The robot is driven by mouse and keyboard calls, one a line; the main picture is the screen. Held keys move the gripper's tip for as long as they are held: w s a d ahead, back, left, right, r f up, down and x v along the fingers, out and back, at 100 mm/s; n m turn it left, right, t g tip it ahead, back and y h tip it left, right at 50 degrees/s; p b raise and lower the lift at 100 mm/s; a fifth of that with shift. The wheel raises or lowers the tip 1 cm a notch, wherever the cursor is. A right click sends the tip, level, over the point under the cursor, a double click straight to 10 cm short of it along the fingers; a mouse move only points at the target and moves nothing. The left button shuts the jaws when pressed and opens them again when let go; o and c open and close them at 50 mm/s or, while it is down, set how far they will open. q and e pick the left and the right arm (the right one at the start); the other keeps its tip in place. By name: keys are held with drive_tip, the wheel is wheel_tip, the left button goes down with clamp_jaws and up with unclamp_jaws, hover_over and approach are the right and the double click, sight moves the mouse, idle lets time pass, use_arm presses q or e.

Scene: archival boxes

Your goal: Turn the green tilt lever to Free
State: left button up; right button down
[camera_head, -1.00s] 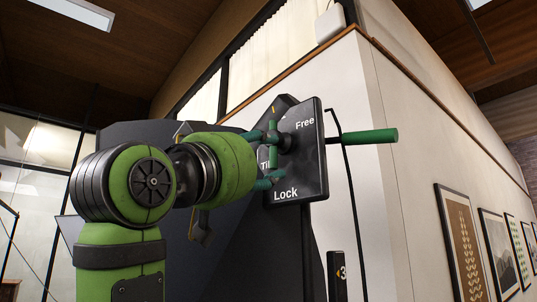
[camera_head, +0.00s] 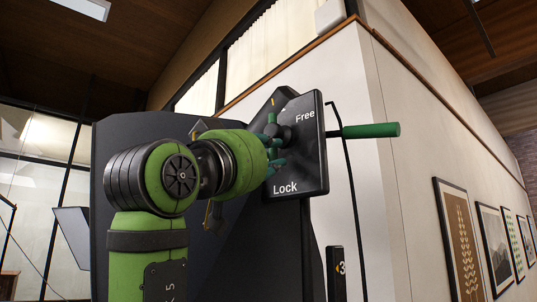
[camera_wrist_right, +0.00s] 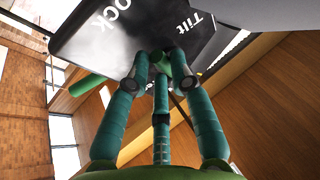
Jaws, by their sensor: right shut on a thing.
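A black panel (camera_head: 309,165) with white words "Free" at the upper right and "Lock" at the bottom stands in the middle of the head view. A dark round hub (camera_head: 285,133) sits on its face. My right gripper (camera_head: 274,147) is at the hub, its teal fingers drawn together on the tilt lever. The fingers mostly hide the lever, so I cannot tell its exact angle. In the right wrist view the fingertips (camera_wrist_right: 160,62) meet close under the panel face, near the word "Tilt". My left gripper is not in view.
A green handle (camera_head: 370,131) on a black rod sticks out to the right of the panel. A large dark body (camera_head: 125,140) stands behind my arm. A pale wall (camera_head: 410,160) with framed pictures runs along the right, and a thin black cable hangs before it.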

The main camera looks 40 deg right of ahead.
drive_tip(key=shift+s+n, duration=0.15)
drive_tip(key=shift+n, duration=0.25)
drive_tip(key=n, duration=0.1)
drive_tip(key=n+t+y, duration=0.1)
drive_tip(key=s+n, duration=0.1)
drive_tip(key=n, duration=0.1)
drive_tip(key=shift+s+d+r+t+y+b, duration=0.15)
drive_tip(key=shift+r+t+y+b, duration=0.1)
drive_tip(key=shift+t+y+b, duration=0.15)
drive_tip(key=n, duration=0.1)
drive_tip(key=n+y, duration=0.1)
drive_tip(key=n, duration=0.1)
drive_tip(key=s+r+n, duration=0.1)
drive_tip(key=shift+d+t+y, duration=0.2)
drive_tip(key=shift+t+y, duration=0.1)
drive_tip(key=shift+y, duration=0.1)
drive_tip(key=n, duration=0.2)
drive_tip(key=s+r+n+y, duration=0.1)
drive_tip(key=n, duration=0.1)
drive_tip(key=r+n+y+p, duration=0.1)
drive_tip(key=n, duration=0.1)
drive_tip(key=shift+s+d, duration=0.15)
drive_tip(key=shift+r+n+g+y, duration=0.35)
drive_tip(key=shift+n+g+y, duration=0.1)
drive_tip(key=shift+n, duration=0.3)
drive_tip(key=shift+r+n+g+y, duration=0.35)
drive_tip(key=shift+n+g, duration=0.1)
drive_tip(key=shift+n, duration=0.3)
drive_tip(key=shift+r, duration=0.1)
